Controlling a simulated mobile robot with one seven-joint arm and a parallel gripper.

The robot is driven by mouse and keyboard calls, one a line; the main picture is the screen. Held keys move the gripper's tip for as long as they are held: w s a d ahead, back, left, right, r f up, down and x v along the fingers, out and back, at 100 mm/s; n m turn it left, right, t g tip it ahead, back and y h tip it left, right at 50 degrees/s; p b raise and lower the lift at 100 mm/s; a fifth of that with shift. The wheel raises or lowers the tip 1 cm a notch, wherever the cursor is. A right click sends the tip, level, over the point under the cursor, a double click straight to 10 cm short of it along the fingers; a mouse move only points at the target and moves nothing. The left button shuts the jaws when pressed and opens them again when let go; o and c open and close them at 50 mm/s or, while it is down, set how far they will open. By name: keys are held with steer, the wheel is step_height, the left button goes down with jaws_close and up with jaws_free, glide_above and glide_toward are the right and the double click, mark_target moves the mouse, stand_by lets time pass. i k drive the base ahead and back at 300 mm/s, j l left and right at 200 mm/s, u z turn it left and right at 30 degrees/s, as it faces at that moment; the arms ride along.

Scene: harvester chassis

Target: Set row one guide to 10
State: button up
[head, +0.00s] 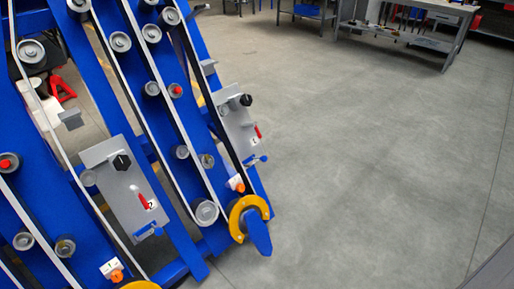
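The blue harvester chassis (185,225) fills the left side, tilted in the picture. A grey guide plate (236,127) with a black knob (246,100) and a red pointer or lever (258,132) is on its right row. A small white label there seems to read 1. A second grey plate (125,190) with a black knob (122,162) and a red lever (143,201) is on the row to its left; its label seems to read 2. Any scale marks are too small to read. My gripper is not in view.
Belts run over several grey rollers (121,42). A yellow ring with a blue tip (250,218) projects at the right row's lower end. Workbenches (415,35) stand at the back. The grey floor (370,160) right of the chassis is clear.

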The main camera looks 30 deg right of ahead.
mark_target(263, 158)
steer(key=i+l+z, duration=0.35)
steer(key=i+l, duration=0.25)
steer(key=i+l+z, duration=0.15)
steer(key=i+z, duration=0.3)
steer(key=i+l+u, duration=0.2)
steer(key=i+j, duration=0.1)
